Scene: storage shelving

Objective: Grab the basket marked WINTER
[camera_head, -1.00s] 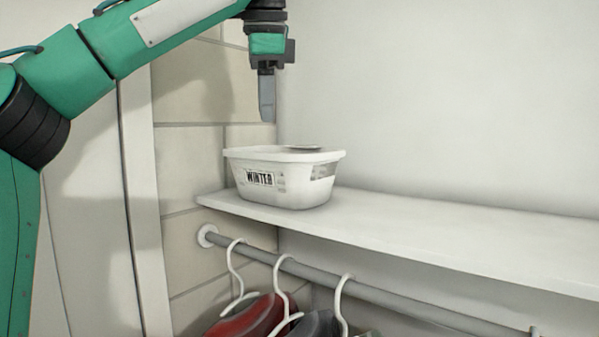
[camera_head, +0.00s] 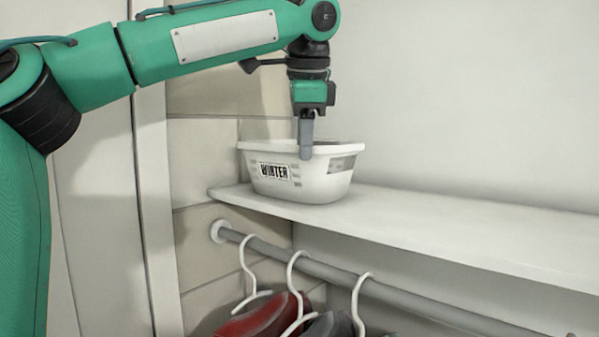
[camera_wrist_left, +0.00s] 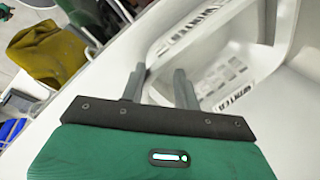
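The white basket marked WINTER (camera_head: 312,184) stands upright near the left end of the shelf, its black-lettered label facing me. It also shows close up in the left wrist view (camera_wrist_left: 275,110), with its inside visible. My left gripper (camera_head: 306,153) points down at the basket's front rim. One finger overlaps the outside of the front wall in the head view; the other is hidden there. In the left wrist view the two fingers (camera_wrist_left: 160,84) are apart, with the basket's rim seeming to run between them. My right gripper is in neither view.
The white shelf (camera_head: 440,225) is bare to the right of the basket. A tiled wall (camera_head: 205,155) stands close on the left. Below the shelf, a grey rail (camera_head: 400,297) carries white hangers (camera_head: 293,275) with clothes, including a red garment (camera_head: 265,318).

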